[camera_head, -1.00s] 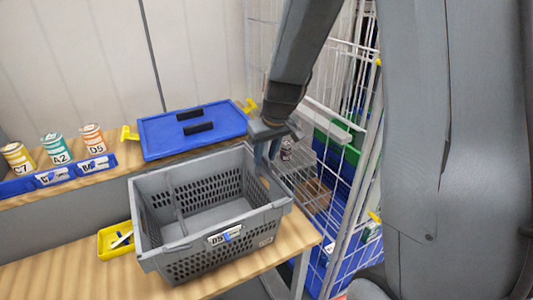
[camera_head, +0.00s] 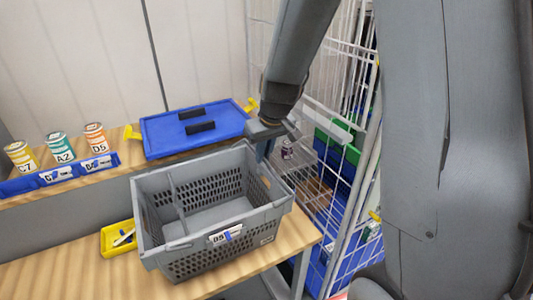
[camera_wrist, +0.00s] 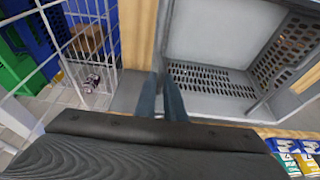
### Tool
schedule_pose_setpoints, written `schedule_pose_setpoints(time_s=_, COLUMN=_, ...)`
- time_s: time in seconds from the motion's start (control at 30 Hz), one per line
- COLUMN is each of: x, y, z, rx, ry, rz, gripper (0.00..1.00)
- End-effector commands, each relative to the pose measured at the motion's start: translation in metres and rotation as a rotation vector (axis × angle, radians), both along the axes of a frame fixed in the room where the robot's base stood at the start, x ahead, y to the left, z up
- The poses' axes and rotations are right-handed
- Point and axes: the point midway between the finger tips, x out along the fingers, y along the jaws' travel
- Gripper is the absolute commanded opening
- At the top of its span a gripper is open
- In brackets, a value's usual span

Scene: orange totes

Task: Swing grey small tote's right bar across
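The grey small tote (camera_head: 205,240) stands open on the wooden bench in the head view, with a label on its front wall. A thin grey bar (camera_head: 178,205) runs from back to front across its left part. The right bar seems to lie along the right rim and is hard to make out. My gripper (camera_head: 263,153) points down at the tote's back right corner. In the wrist view its two blue-grey fingers (camera_wrist: 161,82) are close together beside the tote's rim (camera_wrist: 166,35). Whether the bar is between them is hidden.
A blue lidded tote (camera_head: 195,140) with yellow clips stands behind. Several labelled cans (camera_head: 60,148) stand at the left. A small yellow tray (camera_head: 117,238) lies beside the grey tote. A white wire cage (camera_head: 345,170) with coloured bins stands close to its right.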

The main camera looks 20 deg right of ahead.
Motion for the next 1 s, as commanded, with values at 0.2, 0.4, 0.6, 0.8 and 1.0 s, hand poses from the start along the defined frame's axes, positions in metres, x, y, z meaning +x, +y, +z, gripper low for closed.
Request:
schedule_pose_setpoints(time_s=0.2, x=-0.002, y=0.002, z=0.000, rx=0.000, ry=0.004, rz=0.000, gripper=0.05)
schedule_pose_setpoints(time_s=0.4, x=-0.003, y=0.006, z=0.003, rx=0.001, ry=0.005, rz=0.002, gripper=0.05)
schedule_pose_setpoints(time_s=0.6, x=-0.005, y=0.018, z=0.009, rx=0.001, ry=0.005, rz=0.002, gripper=0.05)
schedule_pose_setpoints(time_s=0.8, x=-0.005, y=0.018, z=0.008, rx=0.000, ry=0.004, rz=0.000, gripper=0.05)
schedule_pose_setpoints(time_s=1.0, x=-0.006, y=0.022, z=0.009, rx=0.000, ry=0.004, rz=0.001, gripper=0.05)
